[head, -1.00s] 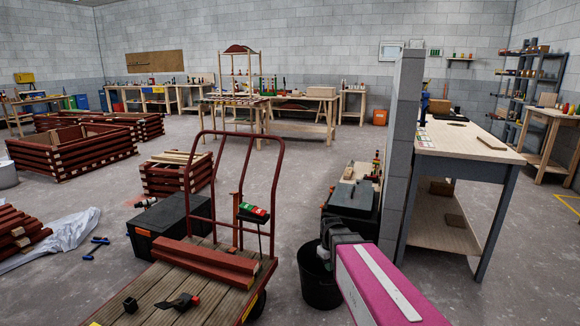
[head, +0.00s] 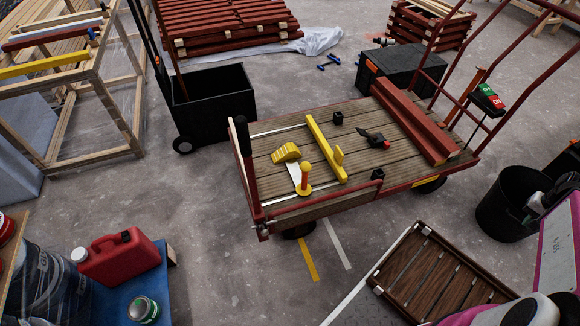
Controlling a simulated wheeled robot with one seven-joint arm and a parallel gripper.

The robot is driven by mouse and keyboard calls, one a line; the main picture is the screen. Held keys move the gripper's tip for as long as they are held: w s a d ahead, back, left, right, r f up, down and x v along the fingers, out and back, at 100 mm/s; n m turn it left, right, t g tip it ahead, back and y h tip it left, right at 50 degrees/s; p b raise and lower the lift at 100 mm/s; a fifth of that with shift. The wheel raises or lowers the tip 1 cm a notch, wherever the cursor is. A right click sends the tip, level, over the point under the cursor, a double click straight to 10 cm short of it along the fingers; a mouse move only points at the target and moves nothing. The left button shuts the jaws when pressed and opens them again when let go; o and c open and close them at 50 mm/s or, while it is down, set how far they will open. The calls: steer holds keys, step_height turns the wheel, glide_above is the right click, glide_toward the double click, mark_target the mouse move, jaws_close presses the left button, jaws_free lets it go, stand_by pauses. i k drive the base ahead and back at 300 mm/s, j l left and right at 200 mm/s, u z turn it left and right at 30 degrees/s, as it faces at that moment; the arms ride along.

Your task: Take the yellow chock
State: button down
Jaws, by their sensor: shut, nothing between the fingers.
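The yellow chock (head: 286,152) is a small ridged wedge. It lies on the plank deck of the flat cart (head: 262,165), near the cart's left end. A yellow stand with a red stem and a round yellow top (head: 304,180) is just below and right of it, with a pale plate between them.
A yellow bar with an upright piece (head: 326,150) lies right of the chock. The deck also holds a black block (head: 336,118), a black tool (head: 374,139) and dark red battens (head: 415,122). A slatted brown tray (head: 440,275) lies in front. Floor left of it is open.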

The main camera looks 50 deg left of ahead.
mark_target(288, 153)
steer(key=u, duration=2.4)
steer(key=i+j+z, duration=0.2)
steer(key=j, duration=0.2)
steer(key=k, duration=0.1)
